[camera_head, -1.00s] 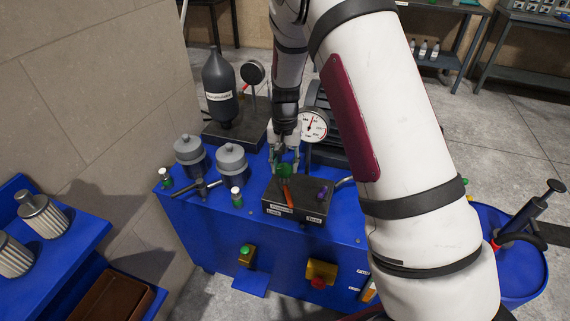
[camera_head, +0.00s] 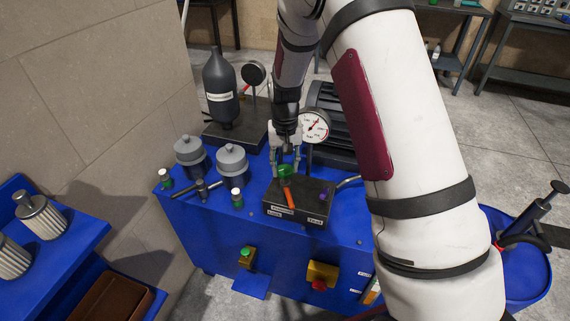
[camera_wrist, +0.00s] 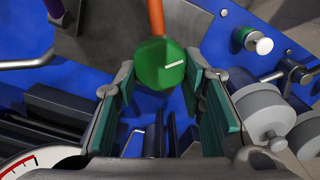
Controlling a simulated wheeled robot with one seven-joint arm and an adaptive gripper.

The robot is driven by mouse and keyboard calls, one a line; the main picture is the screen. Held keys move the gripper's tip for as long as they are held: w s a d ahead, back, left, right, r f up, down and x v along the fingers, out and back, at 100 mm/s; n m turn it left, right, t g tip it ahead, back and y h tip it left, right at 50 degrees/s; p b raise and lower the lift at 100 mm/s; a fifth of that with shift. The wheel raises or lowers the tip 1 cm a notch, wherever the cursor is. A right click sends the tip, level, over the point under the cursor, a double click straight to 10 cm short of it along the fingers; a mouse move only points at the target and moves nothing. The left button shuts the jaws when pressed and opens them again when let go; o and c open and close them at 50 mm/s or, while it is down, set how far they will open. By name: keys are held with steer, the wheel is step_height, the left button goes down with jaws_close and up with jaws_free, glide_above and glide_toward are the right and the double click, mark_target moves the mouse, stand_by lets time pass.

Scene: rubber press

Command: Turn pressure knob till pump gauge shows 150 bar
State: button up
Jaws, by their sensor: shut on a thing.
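The green knob (camera_head: 286,173) is on top of the dark valve block (camera_head: 312,215) on the blue press unit. In the wrist view the knob (camera_wrist: 160,63) lies between my fingertips, its white mark pointing right and slightly up. My gripper (camera_head: 285,168) reaches down from above and is shut on the knob; it also shows in the wrist view (camera_wrist: 162,80). A white-faced gauge (camera_head: 313,126) stands just behind and right of the gripper. Its red needle points up and to the right; the numbers are too small to read.
An orange lever (camera_head: 288,196) and a purple knob (camera_head: 324,193) are on the block. Two grey cylinders (camera_head: 232,160) stand left of it. A dark bottle (camera_head: 220,88) and a second gauge (camera_head: 254,73) are behind. The blue top (camera_head: 345,228) right of the block is clear.

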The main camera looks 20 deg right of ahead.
mark_target(285, 166)
steer(key=o, duration=1.1)
steer(key=shift+o, duration=0.2)
step_height(285, 166, up, 12)
